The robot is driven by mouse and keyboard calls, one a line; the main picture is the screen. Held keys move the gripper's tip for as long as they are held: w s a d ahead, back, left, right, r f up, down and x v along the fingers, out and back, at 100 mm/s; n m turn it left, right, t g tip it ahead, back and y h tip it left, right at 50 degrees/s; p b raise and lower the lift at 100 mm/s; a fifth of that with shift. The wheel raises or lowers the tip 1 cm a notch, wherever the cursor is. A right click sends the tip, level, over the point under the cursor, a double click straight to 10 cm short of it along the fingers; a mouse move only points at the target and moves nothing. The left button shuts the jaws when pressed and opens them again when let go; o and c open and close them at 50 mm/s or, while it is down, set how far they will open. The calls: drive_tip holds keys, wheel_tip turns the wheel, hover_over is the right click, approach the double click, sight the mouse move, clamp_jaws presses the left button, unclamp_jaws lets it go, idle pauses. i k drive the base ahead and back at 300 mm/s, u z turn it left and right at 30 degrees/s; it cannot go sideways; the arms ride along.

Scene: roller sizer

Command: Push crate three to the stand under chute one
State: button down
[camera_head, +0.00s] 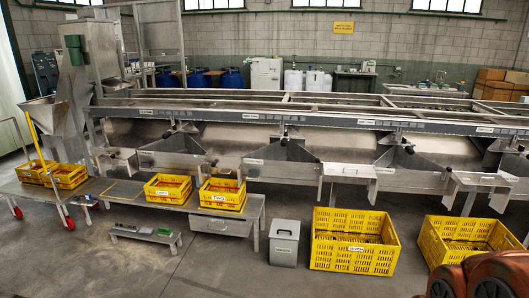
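Two small yellow crates, a left one (37,171) and a right one (66,177), sit at the left end of a low grey bench (120,190). Two more sit further right on it, a middle crate (167,190) and a right-hand crate (222,195), each with a white label too small to read surely. I cannot tell which is crate three. Metal chutes hang from the sizer above, a left chute (172,150) and one to its right (282,152); their labels are also too small to read surely. My gripper is not in view; a reddish-brown part of my arm shows bottom right.
Two large yellow bins, one centre right (354,243) and one at right (465,241), stand on the floor. A low metal step (146,235) stands before the bench. The left foreground floor is clear.

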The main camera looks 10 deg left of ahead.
sight(159, 193)
drive_tip(key=u, duration=0.3)
drive_tip(key=i, duration=1.8)
drive_tip(key=u, duration=1.05)
drive_tip(key=i, duration=2.1)
drive_tip(key=u, duration=0.8)
drive_tip(key=i, duration=0.65)
drive_tip(key=u, duration=0.15)
